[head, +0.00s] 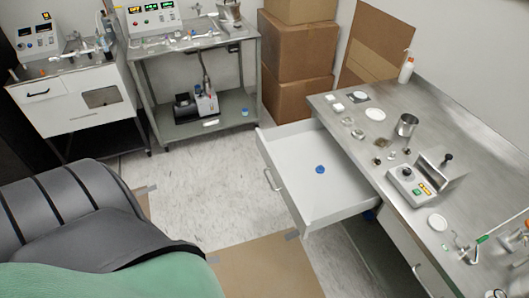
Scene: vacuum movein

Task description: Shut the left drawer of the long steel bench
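The long steel bench (385,110) runs down the right side of the head view. Its drawer (310,150) is pulled far out to the left, over the floor. The drawer has a white inside, a pale front and a metal bar handle (270,181) on the front's outer face. A small blue round item (320,169) lies inside on its bottom. Another front with a handle (418,272) lies lower on the bench, nearer to me; it looks shut. Neither of my grippers is in view.
Lab items, including a metal beaker (405,125) and a control box (411,185), stand on the bench top. Cardboard boxes (296,60) are stacked behind. A steel cart (235,100) stands at the back. Bare floor (215,190) lies left of the drawer.

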